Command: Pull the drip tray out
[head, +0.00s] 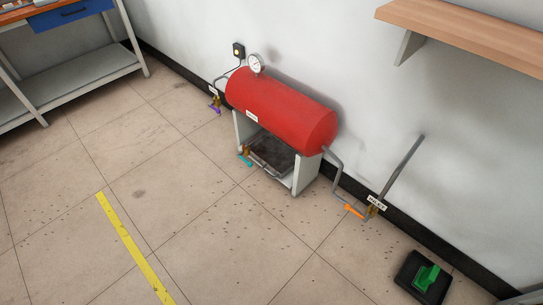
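The drip tray (270,155) is a dark, shallow tray under the red tank (282,108), between the tank's pale support legs. It sits low, near the floor, and its front edge faces the open floor. Whether it is fully pushed in I cannot tell. A teal lever (245,161) is at its left, beside the left leg. My gripper is not in the head view.
An orange-handled valve (355,211) and pipe stand right of the tank. A purple-handled valve (215,108) is at its left. A black box with a green handle (427,278) lies at lower right. A workbench (72,80) stands upper left. Floor before the tank is clear.

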